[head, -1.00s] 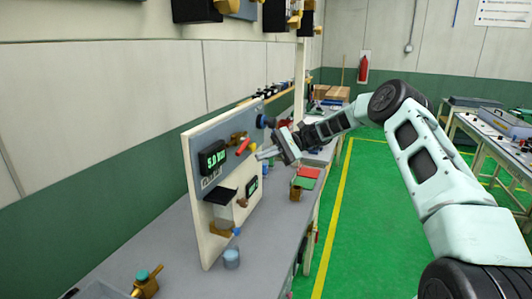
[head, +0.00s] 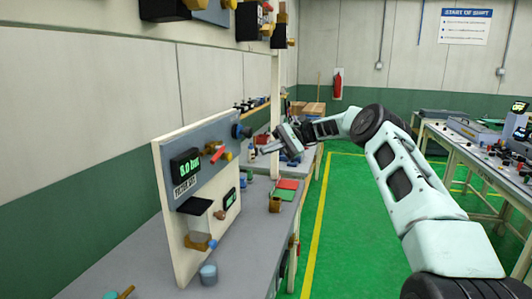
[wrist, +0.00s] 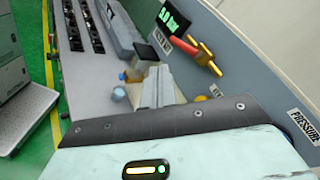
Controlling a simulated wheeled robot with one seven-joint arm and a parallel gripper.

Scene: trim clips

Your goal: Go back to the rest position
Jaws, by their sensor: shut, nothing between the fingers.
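My gripper (head: 268,149) is at the end of my outstretched arm, to the right of an upright panel (head: 165,210). Its fingers are shut and empty, apart from the panel in the head view. In the wrist view the pale fingers (wrist: 158,88) point toward the bench. A red and yellow valve handle (wrist: 195,50) and a lit display (wrist: 172,20) show beyond the fingers in the wrist view.
The panel stands on a long grey bench (head: 243,250) along the left wall. A blue cup (head: 208,274) and red and green pads (head: 286,188) lie on it. Dark boxes (head: 248,20) hang above. Green floor (head: 345,235) is clear between this bench and another (head: 480,160) at right.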

